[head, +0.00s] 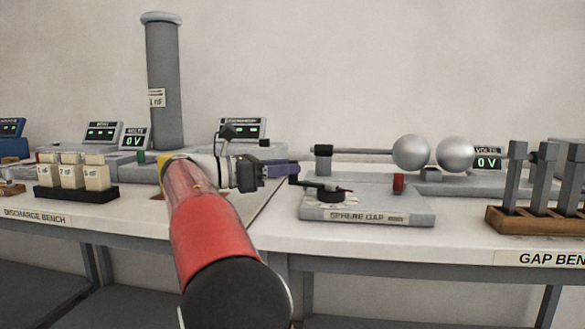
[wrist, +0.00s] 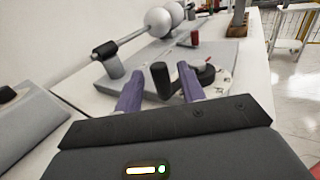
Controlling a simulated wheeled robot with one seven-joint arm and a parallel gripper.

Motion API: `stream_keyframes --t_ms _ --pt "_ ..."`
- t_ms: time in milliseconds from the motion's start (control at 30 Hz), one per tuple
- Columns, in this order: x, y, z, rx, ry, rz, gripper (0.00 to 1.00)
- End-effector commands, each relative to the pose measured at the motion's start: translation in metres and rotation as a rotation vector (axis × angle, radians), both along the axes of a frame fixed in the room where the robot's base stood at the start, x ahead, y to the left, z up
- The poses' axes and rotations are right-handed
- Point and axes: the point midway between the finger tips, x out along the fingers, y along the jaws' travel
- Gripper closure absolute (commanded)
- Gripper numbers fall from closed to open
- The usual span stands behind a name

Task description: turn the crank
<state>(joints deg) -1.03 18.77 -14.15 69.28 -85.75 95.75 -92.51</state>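The crank is on the sphere gap unit (head: 368,216). Its dark hub (head: 325,191) sits on a pale dial, with a red pointer to the right. In the wrist view, the crank's upright black handle (wrist: 160,80) stands left of the dark hub (wrist: 206,76). My gripper (head: 287,169) has purple fingers and reaches the left side of the unit. In the wrist view, my gripper (wrist: 158,74) is open, one finger on each side of the handle, with gaps visible. The handle's lower end and the crank arm are partly hidden by the right finger.
Two metal spheres (head: 411,153) stand behind the crank, one on a horizontal rod. A red post (head: 398,183) stands right of the dial. A wooden rack (head: 520,222) is farther right. White capacitor blocks (head: 70,176) and a tall grey column (head: 163,90) are on the left bench.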

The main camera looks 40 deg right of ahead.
Motion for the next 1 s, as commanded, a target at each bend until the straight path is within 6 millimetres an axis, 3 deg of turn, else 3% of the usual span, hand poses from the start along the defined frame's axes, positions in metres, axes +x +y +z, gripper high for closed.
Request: stream_keyframes --t_ms 200,500,800,1000 --pt "-0.007 -0.021 0.000 0.000 0.000 0.001 0.61" --pt "-0.008 -0.024 0.000 0.001 0.000 0.001 0.61" --pt "-0.008 -0.024 0.000 0.001 0.000 0.001 0.99" --pt "-0.008 -0.024 0.000 0.001 0.000 0.001 1.00"
